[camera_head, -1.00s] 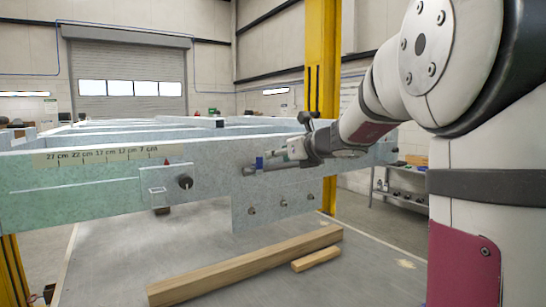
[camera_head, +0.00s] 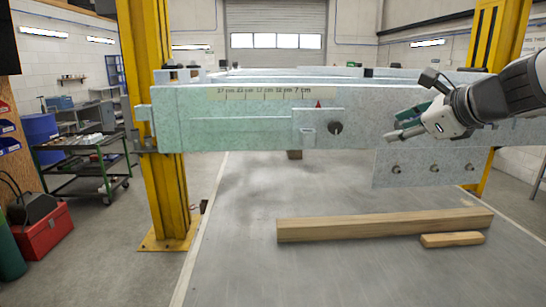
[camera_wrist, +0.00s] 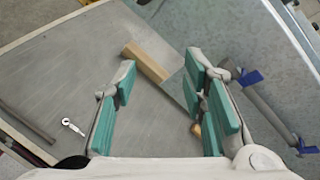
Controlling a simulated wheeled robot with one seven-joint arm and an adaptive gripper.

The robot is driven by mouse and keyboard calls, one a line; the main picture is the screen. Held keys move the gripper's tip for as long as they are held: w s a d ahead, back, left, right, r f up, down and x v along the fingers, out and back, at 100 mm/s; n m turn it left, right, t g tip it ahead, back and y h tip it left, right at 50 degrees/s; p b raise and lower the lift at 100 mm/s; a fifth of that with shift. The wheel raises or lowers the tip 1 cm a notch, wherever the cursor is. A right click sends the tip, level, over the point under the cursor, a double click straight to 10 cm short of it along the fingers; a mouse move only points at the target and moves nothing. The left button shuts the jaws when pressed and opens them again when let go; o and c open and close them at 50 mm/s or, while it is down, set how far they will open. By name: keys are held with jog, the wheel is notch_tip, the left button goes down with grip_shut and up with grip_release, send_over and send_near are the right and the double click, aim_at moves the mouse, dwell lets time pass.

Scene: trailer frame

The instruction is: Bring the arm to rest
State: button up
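My gripper (camera_head: 394,126) hangs in front of the right part of the pale green trailer frame (camera_head: 235,135), its fingers pointing left. In the wrist view my gripper (camera_wrist: 163,72) has its teal-padded fingers spread with nothing between them. A grey rod with blue pieces (camera_wrist: 262,105) lies to the right of the fingers in the wrist view, apart from them. In the head view I cannot make out that rod. My arm reaches in from the right edge of the head view.
Two wooden beams (camera_head: 385,225) (camera_head: 452,240) lie on the grey surface below the frame. A yellow post (camera_head: 160,130) stands left, near a green cart (camera_head: 85,165) and red toolbox (camera_head: 43,232). A dark knob (camera_head: 335,128) juts from the frame. The front grey surface is clear.

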jog(key=s+a+f+n+g+b, duration=0.25)
jog(key=s+a+f+n, duration=0.35)
jog(key=a+n, duration=0.3)
jog(key=s+f+n+g+h+b, duration=0.2)
jog(key=s+f+n+g+h, duration=0.1)
jog(key=s+f+n, duration=1)
jog(key=s+n+g, duration=0.1)
jog(key=s+n, duration=0.2)
jog(key=n, duration=0.1)
jog(key=shift+w, duration=0.1)
